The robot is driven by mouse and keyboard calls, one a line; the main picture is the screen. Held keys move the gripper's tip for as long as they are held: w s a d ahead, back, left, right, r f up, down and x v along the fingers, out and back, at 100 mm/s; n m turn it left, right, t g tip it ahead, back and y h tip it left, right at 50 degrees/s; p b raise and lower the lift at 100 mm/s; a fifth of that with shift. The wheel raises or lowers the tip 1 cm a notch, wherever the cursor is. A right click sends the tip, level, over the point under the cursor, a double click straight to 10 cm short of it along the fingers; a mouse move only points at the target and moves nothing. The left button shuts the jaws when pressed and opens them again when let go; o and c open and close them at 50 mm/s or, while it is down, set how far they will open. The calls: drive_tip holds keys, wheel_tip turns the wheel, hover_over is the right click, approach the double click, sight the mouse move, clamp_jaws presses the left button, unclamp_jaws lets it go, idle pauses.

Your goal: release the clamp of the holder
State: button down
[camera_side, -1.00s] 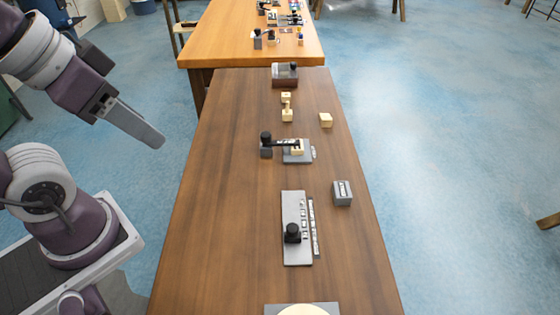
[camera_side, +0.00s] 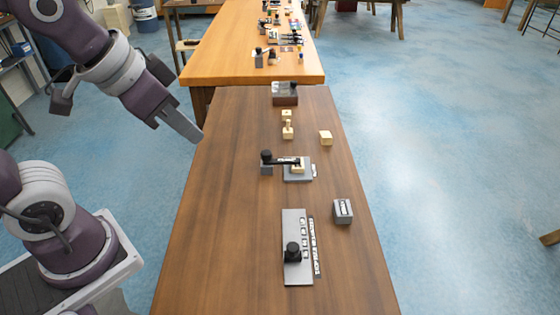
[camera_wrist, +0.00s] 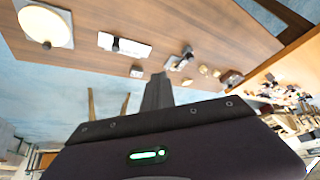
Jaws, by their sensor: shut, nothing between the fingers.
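The holder (camera_side: 302,175) is a grey plate on the dark wooden table, with a pale wooden block (camera_side: 298,167) on it. A black clamp arm (camera_side: 282,161) with a round black knob (camera_side: 266,156) at its left end reaches from a dark base over the block. The holder is small in the wrist view (camera_wrist: 181,59). My gripper (camera_side: 196,137) is shut and empty. It is in the air by the table's left edge, left of the holder and well apart from it. In the wrist view my gripper (camera_wrist: 158,78) points toward the table.
A grey plate with a black knob (camera_side: 296,225) and a grey block (camera_side: 342,211) lie nearer the camera. Small wooden pieces (camera_side: 288,131), a wooden cube (camera_side: 326,138) and a dark box (camera_side: 285,99) stand farther back. The table's left side (camera_side: 220,220) is clear.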

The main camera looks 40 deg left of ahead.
drive_tip(key=w+f+m+t+y, duration=0.1)
drive_tip(key=w+f+m, duration=0.5)
drive_tip(key=w+f, duration=1.1)
drive_tip(key=shift+a+f, duration=0.15)
drive_tip(key=shift+f, duration=0.6)
drive_tip(key=shift+w, duration=0.1)
drive_tip(key=x, duration=1)
drive_tip(key=shift+w, duration=0.15)
drive_tip(key=shift+w+a+r, duration=0.15)
drive_tip(key=shift+w+a, duration=1.05)
drive_tip(key=shift+w, duration=0.05)
drive_tip(key=shift+w+a, duration=0.15)
drive_tip(key=shift+a, duration=0.05)
